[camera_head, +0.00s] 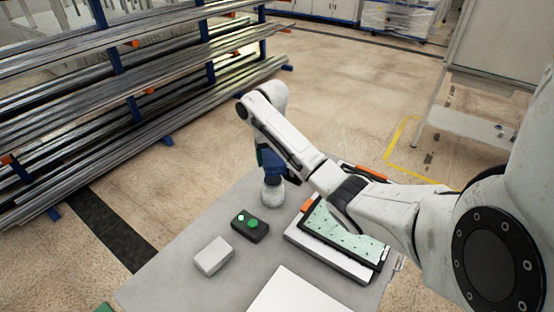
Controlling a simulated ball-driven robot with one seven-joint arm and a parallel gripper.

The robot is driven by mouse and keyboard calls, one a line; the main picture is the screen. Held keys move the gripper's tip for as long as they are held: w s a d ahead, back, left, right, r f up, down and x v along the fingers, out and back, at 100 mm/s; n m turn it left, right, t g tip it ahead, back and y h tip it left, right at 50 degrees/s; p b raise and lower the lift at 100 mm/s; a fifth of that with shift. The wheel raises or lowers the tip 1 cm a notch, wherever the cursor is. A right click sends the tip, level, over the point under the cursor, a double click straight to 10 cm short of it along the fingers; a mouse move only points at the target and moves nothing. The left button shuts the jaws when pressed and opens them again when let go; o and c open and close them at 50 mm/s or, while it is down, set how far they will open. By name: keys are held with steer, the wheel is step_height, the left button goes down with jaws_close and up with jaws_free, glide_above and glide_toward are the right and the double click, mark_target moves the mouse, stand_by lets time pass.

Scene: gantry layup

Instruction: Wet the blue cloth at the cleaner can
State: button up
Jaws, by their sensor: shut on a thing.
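The blue cloth (274,170) is a small bunched dark-blue shape at the end of my arm. My gripper (267,158) is shut on it, pointing down; the fingers are mostly hidden behind the wrist and the cloth. The pale cleaner can (272,192) stands upright on the grey table directly below the cloth. The cloth overlaps the can's top in the picture; I cannot tell whether it presses on it.
A black box with green buttons (250,226) and a white block (213,257) sit left on the grey table (175,268). A framed tray with a pale green sheet (338,236) lies under my forearm. A rack of metal bars (130,75) stands beyond the table.

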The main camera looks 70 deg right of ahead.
mark_target(273, 179)
steer(key=shift+d+f+b, duration=0.15)
steer(key=shift+f+b, duration=0.8)
steer(key=shift+f, duration=0.15)
step_height(273, 179, down, 4)
steer(key=b, duration=0.3)
steer(key=shift+r, duration=0.1)
steer(key=shift+f+b, duration=0.75)
steer(key=shift+f, duration=0.25)
stand_by(0.7)
stand_by(0.5)
steer(key=shift+r+p, duration=3.15)
steer(key=shift+r, duration=0.4)
